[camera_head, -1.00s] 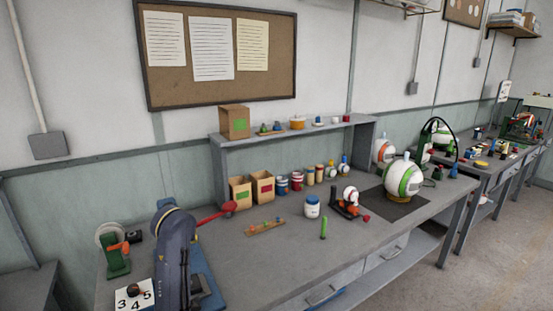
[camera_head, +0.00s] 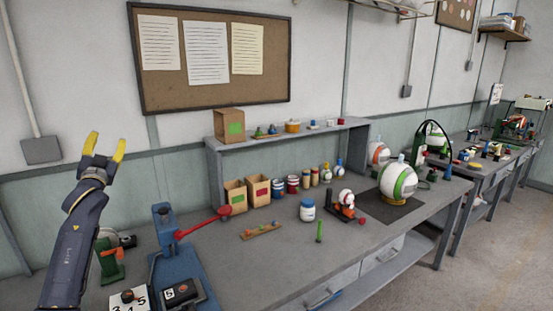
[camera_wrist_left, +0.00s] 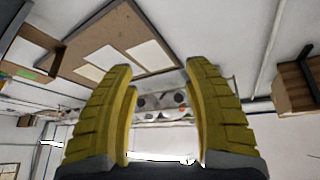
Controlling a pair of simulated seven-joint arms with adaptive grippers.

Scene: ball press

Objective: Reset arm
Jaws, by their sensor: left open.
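My left gripper (camera_head: 106,147) is raised at the left of the head view, above the workbench, with its yellow fingertips spread apart and pointing up. Nothing is between them. In the left wrist view the two yellow fingers (camera_wrist_left: 160,105) also stand apart and empty, with the wall and pinboard behind them. My left arm comes up from the bottom left. My right gripper is not in view.
A blue press (camera_head: 172,240) with a red-ended lever (camera_head: 222,212) stands near the arm. A green device (camera_head: 108,262) and number card (camera_head: 130,301) sit left of it. Cartons, jars and a striped ball (camera_head: 398,181) stand farther right. A pinboard (camera_head: 210,62) hangs behind.

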